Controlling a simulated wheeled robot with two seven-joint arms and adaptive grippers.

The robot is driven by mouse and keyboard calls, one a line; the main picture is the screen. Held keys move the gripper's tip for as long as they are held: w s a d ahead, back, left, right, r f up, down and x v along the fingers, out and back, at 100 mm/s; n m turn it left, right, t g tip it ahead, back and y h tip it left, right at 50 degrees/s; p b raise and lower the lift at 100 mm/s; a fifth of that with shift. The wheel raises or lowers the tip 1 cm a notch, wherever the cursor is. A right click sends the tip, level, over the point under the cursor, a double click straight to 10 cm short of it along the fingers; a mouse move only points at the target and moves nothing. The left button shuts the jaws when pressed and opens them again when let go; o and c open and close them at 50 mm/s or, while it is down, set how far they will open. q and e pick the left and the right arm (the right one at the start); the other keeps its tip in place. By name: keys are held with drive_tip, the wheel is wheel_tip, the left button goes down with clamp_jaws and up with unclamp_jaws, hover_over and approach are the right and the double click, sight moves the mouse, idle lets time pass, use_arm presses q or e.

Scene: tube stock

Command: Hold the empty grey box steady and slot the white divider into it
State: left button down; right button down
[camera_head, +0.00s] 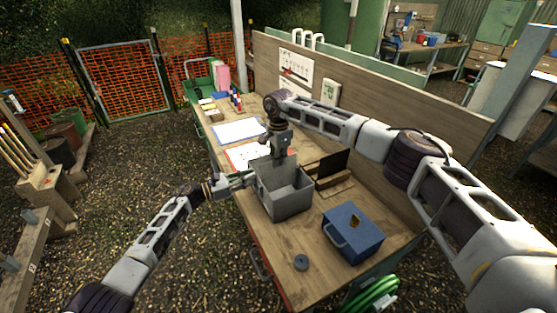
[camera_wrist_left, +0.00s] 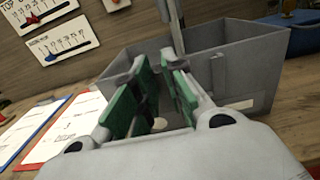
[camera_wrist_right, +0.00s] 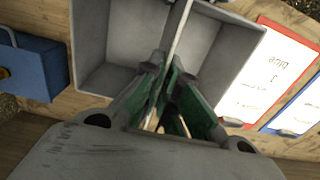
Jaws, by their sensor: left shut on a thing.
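The grey box (camera_head: 291,205) stands open on the workbench. My left gripper (camera_head: 252,178) is at its left side, shut on the rim of its wall; the left wrist view shows the green-padded fingers (camera_wrist_left: 158,75) on either side of that wall. My right gripper (camera_head: 281,159) points down over the box from above. In the right wrist view its fingers (camera_wrist_right: 167,65) are closed on the thin white divider (camera_wrist_right: 181,28), seen nearly edge-on across the box opening. How deep the divider sits is hidden.
A blue metal box (camera_head: 353,234) stands to the right of the grey box, and a small dark grey ring (camera_head: 301,262) lies near the front edge. Clipboards (camera_head: 239,131) lie behind.

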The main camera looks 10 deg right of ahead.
drive_tip(key=shift+f, duration=1.4)
drive_tip(key=c, duration=1.6)
unclamp_jaws()
drive_tip(key=shift+o, duration=0.2)
drive_tip(key=shift+r, duration=0.15)
drive_tip(key=shift+r, duration=5.9)
